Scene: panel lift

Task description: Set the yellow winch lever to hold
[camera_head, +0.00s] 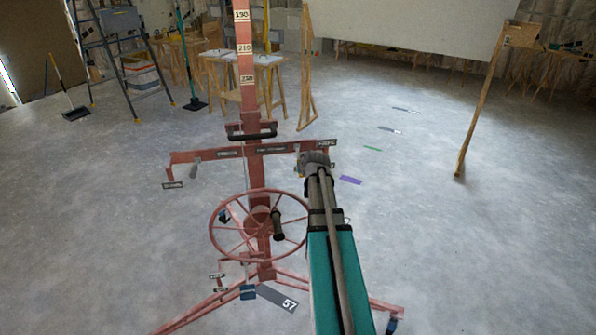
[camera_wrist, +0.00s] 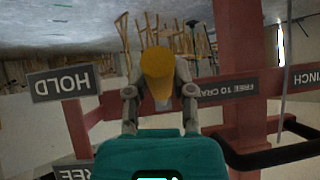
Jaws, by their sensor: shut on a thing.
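The yellow winch lever (camera_wrist: 157,70) is in the middle of the wrist view, its rounded end between the two fingers of my gripper (camera_wrist: 160,88). My gripper is shut on it. The wrist view is upside down. A dark HOLD plate (camera_wrist: 65,83) is left of the lever there, and a plate partly cut off, its visible letters like FREE (camera_wrist: 78,170), is at the lower left. In the head view my gripper (camera_head: 315,160) is at the right end of the red lift's crossbar (camera_head: 225,153). It mostly hides the lever there.
The red mast (camera_head: 246,100) and a black handle (camera_head: 252,131) stand left of my gripper. A large red hand wheel (camera_head: 213,240) with a dark crank grip (camera_head: 279,224) is below. A wooden prop (camera_head: 478,110) stands at the right. The floor between is mostly clear.

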